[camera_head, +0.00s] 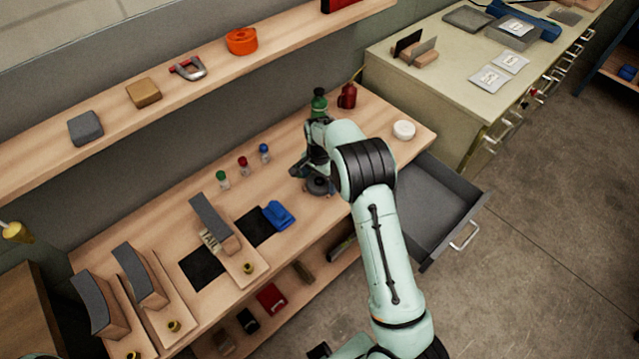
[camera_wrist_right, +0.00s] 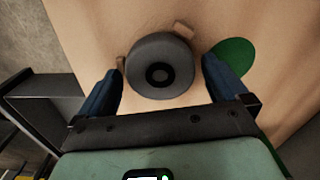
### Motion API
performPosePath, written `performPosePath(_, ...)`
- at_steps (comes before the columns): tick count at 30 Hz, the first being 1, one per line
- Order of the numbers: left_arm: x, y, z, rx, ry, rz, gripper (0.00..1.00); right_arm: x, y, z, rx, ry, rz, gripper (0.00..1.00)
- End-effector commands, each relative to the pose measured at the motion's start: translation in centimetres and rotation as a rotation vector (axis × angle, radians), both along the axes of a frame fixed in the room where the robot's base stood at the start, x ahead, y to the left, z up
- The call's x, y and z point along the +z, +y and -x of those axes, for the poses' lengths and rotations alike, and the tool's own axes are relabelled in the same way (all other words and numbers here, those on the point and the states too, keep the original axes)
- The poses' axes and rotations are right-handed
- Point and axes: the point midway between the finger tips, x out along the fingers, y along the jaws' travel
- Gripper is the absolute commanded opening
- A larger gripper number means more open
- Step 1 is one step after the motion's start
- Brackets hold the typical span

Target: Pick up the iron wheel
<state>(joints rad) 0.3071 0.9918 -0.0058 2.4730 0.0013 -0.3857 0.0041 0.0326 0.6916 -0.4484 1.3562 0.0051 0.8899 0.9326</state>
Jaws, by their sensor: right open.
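The iron wheel (camera_wrist_right: 160,66) is a dark grey round disc with a black hub, on the light wooden workbench. In the head view the wheel (camera_head: 319,186) shows in part under my right gripper (camera_head: 306,178), near the bench's front edge. In the right wrist view my right gripper (camera_wrist_right: 163,70) is open, with one blue-black finger on each side of the wheel. I cannot tell whether the fingers touch it. My left gripper is not in view.
A green bottle (camera_head: 319,103) and a red can (camera_head: 347,96) stand behind the gripper. A white round item (camera_head: 404,130) is to the right. A blue cloth-like item (camera_head: 279,215) lies to the left. An open drawer (camera_head: 432,207) juts out at the right.

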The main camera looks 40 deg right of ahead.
Motion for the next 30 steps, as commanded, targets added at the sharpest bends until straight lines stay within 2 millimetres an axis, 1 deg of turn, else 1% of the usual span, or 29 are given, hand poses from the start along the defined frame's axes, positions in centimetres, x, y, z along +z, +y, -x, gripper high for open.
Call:
performPosePath(2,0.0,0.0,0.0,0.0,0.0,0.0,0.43,0.0,0.0,0.0,0.0,0.0,0.0,1.0)
performPosePath(3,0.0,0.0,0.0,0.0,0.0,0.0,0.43,0.0,0.0,0.0,0.0,0.0,0.0,0.94)
performPosePath(5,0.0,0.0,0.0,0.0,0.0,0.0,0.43,0.1,0.0,0.0,0.0,0.0,0.0,0.74)
performPosePath(6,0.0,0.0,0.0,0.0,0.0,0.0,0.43,0.1,0.0,0.0,0.0,0.0,0.0,0.61)
performPosePath(8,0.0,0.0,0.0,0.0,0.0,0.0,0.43,0.1,0.0,0.0,0.0,0.0,0.0,0.41)
performPosePath(9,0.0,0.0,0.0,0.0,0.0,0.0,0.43,0.1,0.0,0.0,0.0,-0.001,0.0,0.28)
performPosePath(10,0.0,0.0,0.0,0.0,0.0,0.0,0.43,0.2,0.0,-0.1,0.0,-0.003,0.001,0.25)
performPosePath(17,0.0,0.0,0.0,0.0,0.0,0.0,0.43,0.3,0.0,-0.1,0.0,-0.004,0.001,0.25)
performPosePath(20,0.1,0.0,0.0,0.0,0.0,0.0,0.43,1.0,0.0,-0.2,0.0,-0.007,0.001,0.25)
performPosePath(23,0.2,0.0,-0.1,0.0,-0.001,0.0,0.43,2.5,0.0,-0.2,0.0,-0.008,0.002,0.25)
performPosePath(26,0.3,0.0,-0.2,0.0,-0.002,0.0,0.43,4.7,0.0,-0.2,-0.001,-0.01,0.002,0.25)
performPosePath(29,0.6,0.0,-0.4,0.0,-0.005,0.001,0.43,7.4,0.0,-0.3,0.0,-0.011,0.001,0.25)
performPosePath(30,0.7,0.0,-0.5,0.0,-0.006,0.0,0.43,8.6,0.0,-0.3,0.0,-0.012,0.002,0.25)
